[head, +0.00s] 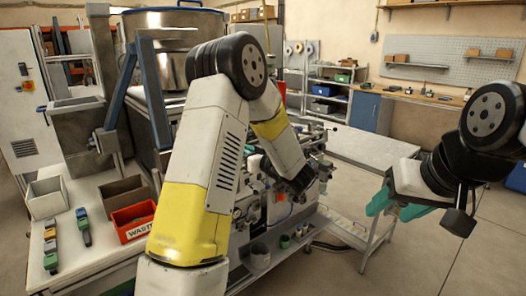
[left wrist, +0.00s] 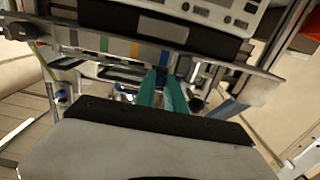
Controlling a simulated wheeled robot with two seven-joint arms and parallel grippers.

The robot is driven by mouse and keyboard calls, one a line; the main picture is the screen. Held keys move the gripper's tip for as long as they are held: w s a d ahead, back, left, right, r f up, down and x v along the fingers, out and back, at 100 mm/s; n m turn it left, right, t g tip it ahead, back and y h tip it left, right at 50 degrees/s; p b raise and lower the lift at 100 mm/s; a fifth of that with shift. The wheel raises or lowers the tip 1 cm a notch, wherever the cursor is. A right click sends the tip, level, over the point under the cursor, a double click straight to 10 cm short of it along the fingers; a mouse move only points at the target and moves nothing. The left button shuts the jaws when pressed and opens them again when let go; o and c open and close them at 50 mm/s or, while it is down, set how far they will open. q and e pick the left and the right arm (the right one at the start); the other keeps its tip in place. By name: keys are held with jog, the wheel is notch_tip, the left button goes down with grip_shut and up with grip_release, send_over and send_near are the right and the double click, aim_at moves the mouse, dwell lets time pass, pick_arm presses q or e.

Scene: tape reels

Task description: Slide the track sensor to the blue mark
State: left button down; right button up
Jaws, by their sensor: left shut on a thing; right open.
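In the left wrist view my left gripper (left wrist: 163,84) has its two teal fingers close together at a rail (left wrist: 225,78) on the machine. They are shut on a small dark part, seemingly the track sensor (left wrist: 161,74), mostly hidden by the fingers. The rail carries coloured marks: green (left wrist: 103,44), orange (left wrist: 135,49) and a blue mark (left wrist: 164,57). The fingertips appear in line with the blue mark; the exact offset cannot be told. In the head view the left gripper is hidden by my arm. My right gripper (head: 393,207) is open and empty, right of the machine.
The machine (head: 285,200) stands in the middle. A side table at left holds a grey bin (head: 46,197), a red waste bin (head: 134,219) and small coloured parts (head: 83,226). A grey bench (head: 375,150) is behind my right gripper. Floor is clear at lower right.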

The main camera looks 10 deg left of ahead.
pick_arm(q)
jog(key=c, duration=1.4)
grip_release()
jog(key=shift+s+a, duration=0.2)
jog(key=shift+a, duration=0.05)
jog(key=v, duration=0.8)
jog(key=shift+w+f, duration=0.1)
jog(key=shift+w, duration=0.05)
